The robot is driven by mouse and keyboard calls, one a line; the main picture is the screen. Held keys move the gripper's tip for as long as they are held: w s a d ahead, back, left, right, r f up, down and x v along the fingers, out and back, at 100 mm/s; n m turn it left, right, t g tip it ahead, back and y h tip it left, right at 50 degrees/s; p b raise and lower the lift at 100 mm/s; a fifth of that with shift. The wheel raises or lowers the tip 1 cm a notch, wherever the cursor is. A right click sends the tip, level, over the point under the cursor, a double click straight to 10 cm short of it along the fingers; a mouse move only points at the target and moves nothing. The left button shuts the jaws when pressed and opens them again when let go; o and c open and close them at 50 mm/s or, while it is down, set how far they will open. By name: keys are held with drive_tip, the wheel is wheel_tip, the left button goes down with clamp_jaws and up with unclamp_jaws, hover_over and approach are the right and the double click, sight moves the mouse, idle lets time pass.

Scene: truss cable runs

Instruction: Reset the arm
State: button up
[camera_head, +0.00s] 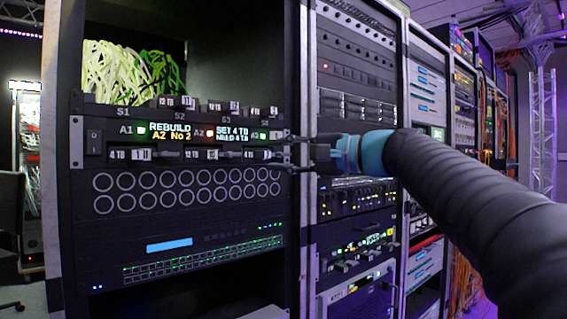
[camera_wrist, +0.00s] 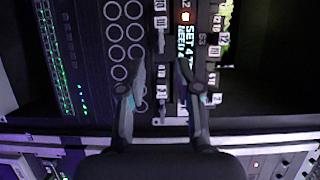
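My gripper (camera_head: 286,153) reaches in from the right in the head view, at the right end of a labelled rack panel (camera_head: 188,137). In the wrist view its two fingers (camera_wrist: 160,72) stand apart with a gap between them, open and empty. Through the gap I see part of the panel front with small white labels and switch-like parts; whether a fingertip touches the panel I cannot tell. My dark sleeved arm stretches across the right of the head view. The panel's left display (camera_head: 171,131) reads "REBUILD A2 No 2"; the right display (camera_head: 229,135) begins "SET 4 TO".
Below is a plate with two rows of rings (camera_head: 186,190), then a unit with green lights (camera_head: 203,262). Bundled pale cables (camera_head: 125,72) hang above. A rack post (camera_head: 308,100) stands behind my gripper, with more racks to the right. A chair (camera_head: 11,215) is at far left.

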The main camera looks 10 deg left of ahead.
drive_tip(key=d+f+h, duration=0.4)
drive_tip(key=f, duration=0.8)
drive_tip(key=d+f+h, duration=0.3)
drive_tip(key=f+h, duration=0.1)
drive_tip(key=f, duration=0.8)
drive_tip(key=s+d+f+n+h, duration=0.1)
drive_tip(key=s+d+f+h, duration=0.3)
drive_tip(key=s+d+f, duration=0.5)
drive_tip(key=s+d+f+n+h, duration=0.2)
drive_tip(key=s+d+f+h, duration=0.3)
drive_tip(key=s+d+f, duration=0.5)
drive_tip(key=s+f, duration=0.2)
drive_tip(key=s, duration=0.4)
drive_tip(key=shift+s, duration=0.35)
